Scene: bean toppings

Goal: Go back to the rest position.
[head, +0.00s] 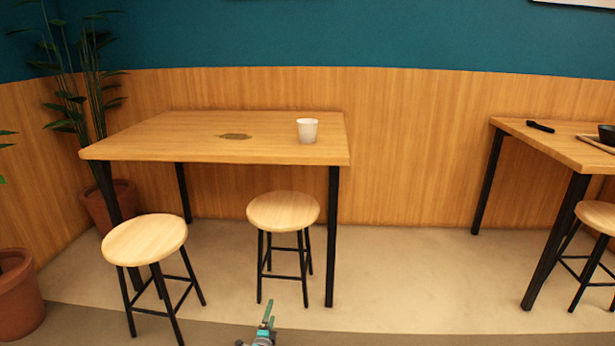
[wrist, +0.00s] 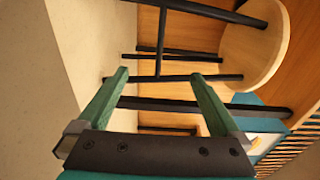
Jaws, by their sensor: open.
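My gripper (head: 268,312) shows at the bottom middle of the head view, low in front of the stools and well below the tabletop. In the wrist view my gripper (wrist: 160,82) has its two green fingers spread apart with nothing between them. Beyond the fingers are the black legs and round wooden seat of a stool (wrist: 255,45), seen sideways.
A wooden table (head: 190,150) carries a white cup (head: 307,130) and a dark flat patch (head: 234,136). Two stools (head: 145,240) (head: 283,211) stand before it. Another table (head: 560,145) is at right, plants at left. Floor (head: 420,270) between the tables is clear.

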